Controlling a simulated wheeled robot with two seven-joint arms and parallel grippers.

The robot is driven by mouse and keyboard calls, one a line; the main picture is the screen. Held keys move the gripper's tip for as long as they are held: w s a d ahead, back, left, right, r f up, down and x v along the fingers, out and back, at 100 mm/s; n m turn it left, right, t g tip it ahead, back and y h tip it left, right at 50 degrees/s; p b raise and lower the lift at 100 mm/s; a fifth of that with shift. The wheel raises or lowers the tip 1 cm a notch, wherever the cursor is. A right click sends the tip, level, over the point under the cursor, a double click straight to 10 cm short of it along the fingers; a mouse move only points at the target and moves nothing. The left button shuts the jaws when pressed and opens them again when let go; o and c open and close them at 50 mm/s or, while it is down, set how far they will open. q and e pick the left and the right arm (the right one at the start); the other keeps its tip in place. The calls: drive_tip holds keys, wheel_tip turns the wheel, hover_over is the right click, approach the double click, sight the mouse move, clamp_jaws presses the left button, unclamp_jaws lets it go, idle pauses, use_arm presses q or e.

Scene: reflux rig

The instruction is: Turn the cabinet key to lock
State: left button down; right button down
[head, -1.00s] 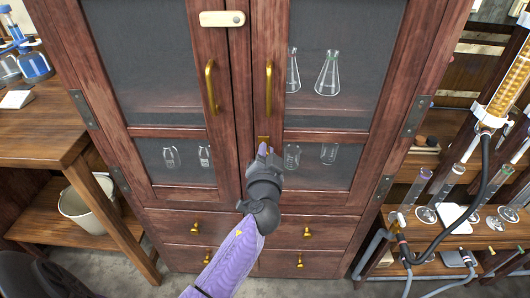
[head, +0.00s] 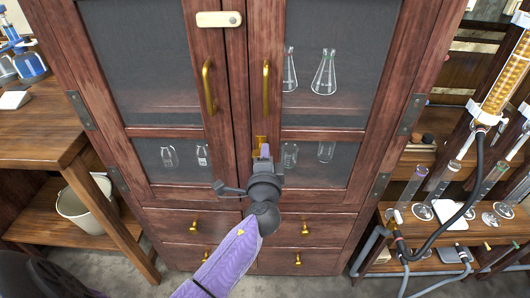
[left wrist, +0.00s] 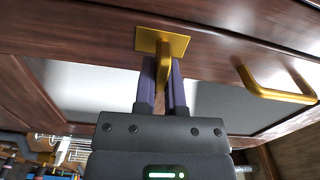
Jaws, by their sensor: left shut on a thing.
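The wooden cabinet (head: 232,130) has two glass doors, both shut. A brass lock plate (left wrist: 176,42) sits on the frame of the right door, below its handle. The brass key (left wrist: 164,72) sticks out from the plate. My left gripper (left wrist: 163,80) is shut on the key, with one dark finger on each side of it. In the head view my left gripper (head: 264,158) is in front of the brass plate (head: 260,141), and its fingers hide most of the key. My right gripper is not in view.
Brass handles stand out on the left door (head: 208,86) and right door (head: 266,88). Drawers with brass knobs (head: 305,228) are below. A wooden bench (head: 35,130) is at left, and a glassware rig (head: 492,110) at right.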

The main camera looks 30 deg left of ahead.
use_arm(q)
drive_tip(key=shift+f+m, duration=0.1)
drive_tip(key=shift+m, duration=0.4)
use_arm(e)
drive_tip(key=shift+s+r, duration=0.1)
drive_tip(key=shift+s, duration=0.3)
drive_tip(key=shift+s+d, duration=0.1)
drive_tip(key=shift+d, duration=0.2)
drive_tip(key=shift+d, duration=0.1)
